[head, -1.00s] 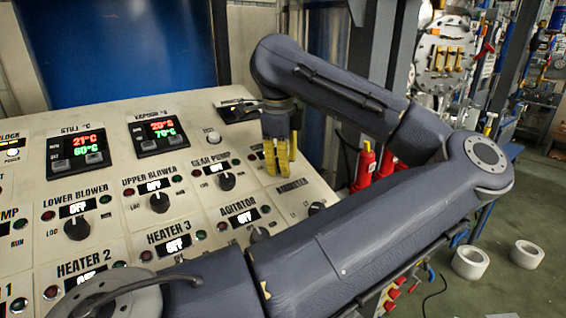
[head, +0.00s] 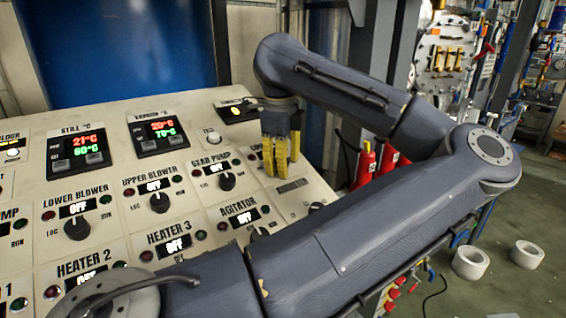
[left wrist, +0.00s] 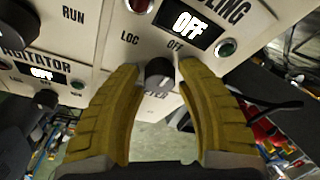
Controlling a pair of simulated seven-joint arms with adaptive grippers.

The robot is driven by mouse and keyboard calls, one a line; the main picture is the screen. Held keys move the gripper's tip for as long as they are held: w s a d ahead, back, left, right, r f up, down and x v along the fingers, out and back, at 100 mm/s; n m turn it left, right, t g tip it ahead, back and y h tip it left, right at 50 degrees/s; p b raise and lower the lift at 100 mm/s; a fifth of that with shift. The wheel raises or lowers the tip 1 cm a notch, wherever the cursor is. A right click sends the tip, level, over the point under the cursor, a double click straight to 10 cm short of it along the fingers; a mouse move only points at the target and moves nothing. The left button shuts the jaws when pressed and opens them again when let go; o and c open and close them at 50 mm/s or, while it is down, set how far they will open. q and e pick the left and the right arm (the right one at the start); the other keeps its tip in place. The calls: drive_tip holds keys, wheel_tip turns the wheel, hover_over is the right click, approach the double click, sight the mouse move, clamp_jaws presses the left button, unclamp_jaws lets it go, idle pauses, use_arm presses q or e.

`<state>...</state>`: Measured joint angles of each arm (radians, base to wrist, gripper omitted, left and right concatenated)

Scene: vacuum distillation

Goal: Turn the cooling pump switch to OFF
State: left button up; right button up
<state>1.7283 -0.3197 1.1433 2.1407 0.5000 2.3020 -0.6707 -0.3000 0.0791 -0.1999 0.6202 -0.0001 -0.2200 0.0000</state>
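The cooling pump switch is a dark round knob (left wrist: 159,74) with a pale pointer mark, under a display reading OFF, in the left wrist view. Its panel label is cut off to "LING". LOC and OFF markings sit above the knob. My left gripper (left wrist: 160,68) has its two yellow fingers on either side of the knob, with a small gap on the left; contact on the right cannot be told. In the head view my left gripper (head: 281,168) points down at the panel's upper right, and its fingers hide the knob.
The sloped control panel (head: 115,217) carries several similar knobs, including the gear pump knob (head: 227,181) left of the gripper and the agitator controls below. My arm covers the panel's lower right. Red cylinders (head: 364,163) stand beyond its right edge.

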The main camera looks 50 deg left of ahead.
use_arm(q)
drive_tip(key=shift+o, duration=1.4)
wheel_tip(320, 180, up, 12)
drive_tip(key=s+d, duration=0.1)
drive_tip(key=shift+s+d, duration=0.15)
drive_tip(key=shift+s, duration=0.2)
drive_tip(key=shift+f, duration=0.15)
drive_tip(key=f, duration=0.3)
drive_tip(key=w+a+f, duration=0.1)
drive_tip(key=f, duration=0.7)
drive_tip(key=shift+w+a+f, duration=0.15)
drive_tip(key=shift+w+f, duration=0.1)
drive_tip(key=shift+w, duration=0.05)
drive_tip(key=shift+f, duration=0.2)
drive_tip(key=shift+r+n, duration=0.1)
drive_tip(key=shift+n, duration=0.5)
